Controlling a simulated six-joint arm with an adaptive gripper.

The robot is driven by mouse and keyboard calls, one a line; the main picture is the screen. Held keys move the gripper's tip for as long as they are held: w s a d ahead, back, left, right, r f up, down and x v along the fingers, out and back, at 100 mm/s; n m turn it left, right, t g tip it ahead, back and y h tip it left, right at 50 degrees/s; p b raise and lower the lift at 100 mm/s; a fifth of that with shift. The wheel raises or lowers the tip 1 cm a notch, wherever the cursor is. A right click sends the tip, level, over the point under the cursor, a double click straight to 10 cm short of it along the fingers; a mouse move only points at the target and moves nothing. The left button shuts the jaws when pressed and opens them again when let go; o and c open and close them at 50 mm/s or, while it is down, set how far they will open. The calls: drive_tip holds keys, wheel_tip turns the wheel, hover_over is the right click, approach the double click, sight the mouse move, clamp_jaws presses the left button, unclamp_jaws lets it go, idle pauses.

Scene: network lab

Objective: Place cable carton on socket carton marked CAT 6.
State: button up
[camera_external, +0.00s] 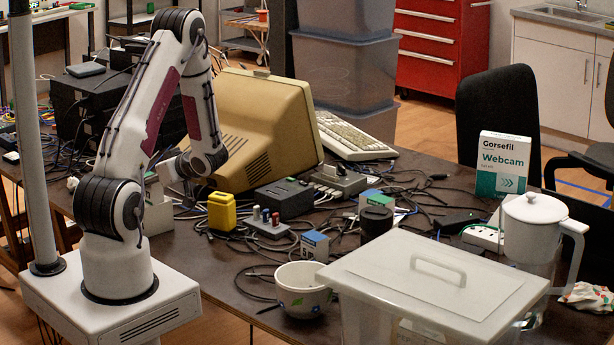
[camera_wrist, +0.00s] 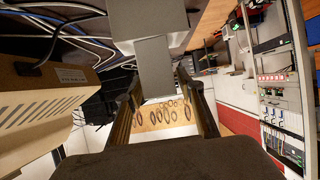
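A small pale carton (camera_wrist: 155,70), apparently the cable carton, sits between my gripper's fingertips (camera_wrist: 158,82) in the wrist view. The fingers flank it closely and seem shut on it. That view is upside down. A wider grey carton (camera_wrist: 148,20) meets it on the table side; whether they touch or a thin gap remains, I cannot tell. In the external view my gripper (camera_external: 170,170) is beside the small carton (camera_external: 153,188), directly above the larger pale carton (camera_external: 158,217), partly behind my arm. No CAT 6 mark is readable.
A beige monitor (camera_external: 262,125) stands close right of my gripper. A yellow block (camera_external: 221,211), small blue carton (camera_external: 314,244), cup (camera_external: 301,290) and loose cables crowd the table. A lidded clear bin (camera_external: 433,275) and webcam box (camera_external: 502,163) stand to the right.

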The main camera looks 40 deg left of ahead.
drive_tip(key=shift+r, duration=0.15)
idle(0.3)
drive_tip(key=shift+d+r, duration=0.25)
drive_tip(key=shift+d, duration=0.2)
drive_tip(key=v, duration=1.1)
idle(0.5)
